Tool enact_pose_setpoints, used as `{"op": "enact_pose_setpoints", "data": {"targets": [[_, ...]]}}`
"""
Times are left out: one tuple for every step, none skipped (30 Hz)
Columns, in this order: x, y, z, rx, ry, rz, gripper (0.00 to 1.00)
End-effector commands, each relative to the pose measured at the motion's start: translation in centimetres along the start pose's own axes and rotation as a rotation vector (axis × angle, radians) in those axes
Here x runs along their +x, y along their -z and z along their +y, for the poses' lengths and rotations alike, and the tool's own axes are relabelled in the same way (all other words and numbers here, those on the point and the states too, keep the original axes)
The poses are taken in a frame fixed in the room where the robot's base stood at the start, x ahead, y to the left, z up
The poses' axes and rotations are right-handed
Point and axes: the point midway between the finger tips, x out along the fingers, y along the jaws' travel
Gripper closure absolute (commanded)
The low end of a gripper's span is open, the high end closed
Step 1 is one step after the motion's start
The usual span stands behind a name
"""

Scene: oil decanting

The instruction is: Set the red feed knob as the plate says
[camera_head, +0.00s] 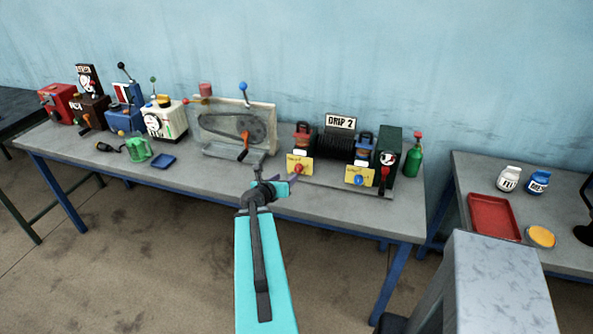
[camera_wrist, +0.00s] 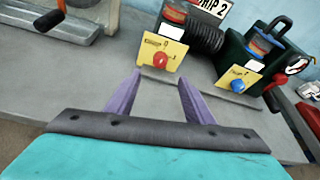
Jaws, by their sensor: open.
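The red feed knob (camera_head: 298,169) sits on a small yellow panel at the left front of the machine on the table. It shows larger in the wrist view (camera_wrist: 160,60). The sign plate reading "DRIP 2" (camera_head: 340,122) stands on top of the machine; it is partly cut off in the wrist view (camera_wrist: 211,8). A blue knob (camera_head: 359,180) is on a second yellow panel to the right, also in the wrist view (camera_wrist: 239,85). My gripper (camera_wrist: 160,78) is open and empty, its purple fingers pointing toward the red knob and apart from it. The small panel markings are too small to read.
A guarded belt machine with an orange-handled crank (camera_head: 243,155) stands left of the knobs. A dark green unit with a red-handled lever (camera_head: 384,172) and a green bottle (camera_head: 413,158) stand right.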

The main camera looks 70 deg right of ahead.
Motion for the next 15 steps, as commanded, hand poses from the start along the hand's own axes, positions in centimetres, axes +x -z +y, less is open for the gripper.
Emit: {"op": "enact_pose_setpoints", "data": {"targets": [[0.5,-0.1,0.0,0.0,0.001,0.001,0.52],[0.8,-0.1,0.0,0.0,0.001,0.001,0.52],[1.1,-0.1,0.0,0.0,0.001,0.001,0.52],[1.4,-0.1,0.0,0.0,0.002,0.001,0.52],[1.6,-0.1,0.0,0.0,0.002,0.001,0.52],[2.0,-0.1,-0.1,0.001,0.003,0.001,0.52],[2.3,-0.1,-0.1,0.001,0.002,0.0,0.52],[2.6,-0.2,0.0,0.001,0.002,0.0,0.52],[2.9,-0.2,0.0,0.001,0.002,0.0,0.52],[3.2,-0.2,0.0,0.001,0.002,0.0,0.52],[3.4,-0.1,0.0,0.001,0.001,0.0,0.52],[3.8,-0.1,0.0,0.0,0.001,0.001,0.52],[4.0,-0.1,0.0,0.0,0.002,0.001,0.52],[4.3,-0.1,0.0,0.0,0.002,0.001,0.52],[4.7,-0.1,0.0,0.0,0.002,0.001,0.52]]}}
